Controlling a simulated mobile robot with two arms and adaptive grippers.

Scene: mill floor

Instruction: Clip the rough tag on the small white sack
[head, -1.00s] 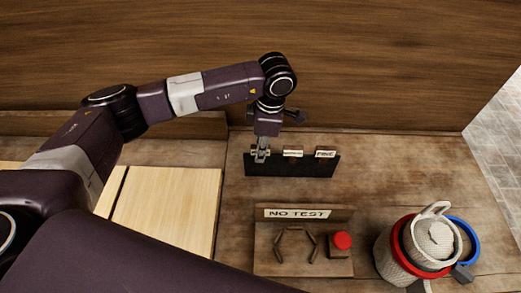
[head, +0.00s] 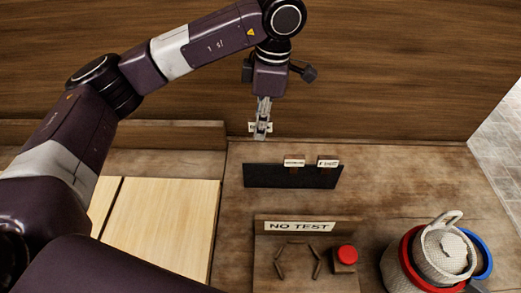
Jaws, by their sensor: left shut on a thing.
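My left gripper (head: 262,133) is shut on a small pale tag (head: 253,127), held above the back of the bench in front of the wooden wall. The fingers cover part of the tag and its lettering cannot be read. A dark rack (head: 262,177) stands below it with two other labelled tags, one in the middle (head: 294,162) and one at the right (head: 328,163). A small whitish woven sack (head: 446,252) with a loop on top is at the lower right, well apart from the gripper. My right gripper is not in view.
A red ring (head: 408,246) and a blue ring (head: 486,256) show around the sack; woven material lies below the red one. A "NO TEST" board (head: 300,227) with a red button (head: 346,254) stands at front centre. Pale boards (head: 165,220) lie left. Bench between rack and sack is clear.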

